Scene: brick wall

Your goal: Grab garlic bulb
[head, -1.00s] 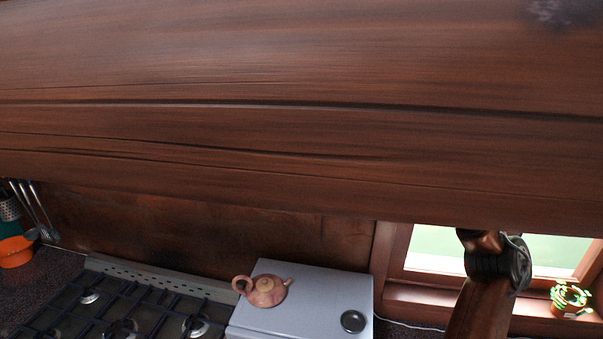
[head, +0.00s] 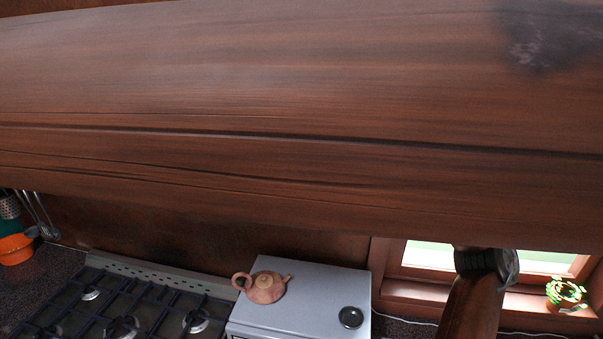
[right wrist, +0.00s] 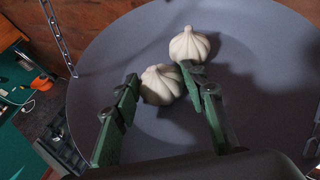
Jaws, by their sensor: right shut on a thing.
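Two white garlic bulbs show in the right wrist view on a round grey dish. The nearer garlic bulb (right wrist: 160,85) sits between the green fingers of my right gripper (right wrist: 160,77), which is shut on it. The other garlic bulb (right wrist: 188,45) lies just beyond, close to the tip of the right-hand finger; I cannot tell whether they touch. The round grey dish (right wrist: 255,65) is under both bulbs. Neither gripper and no garlic shows in the head view.
A chain (right wrist: 58,38) hangs at the dish's left edge. In the head view, a large wooden beam (head: 250,90) fills the top. Below are a stove (head: 120,310), a pink teapot (head: 266,287) on a white box (head: 300,315), and a potted plant (head: 564,292) by the window.

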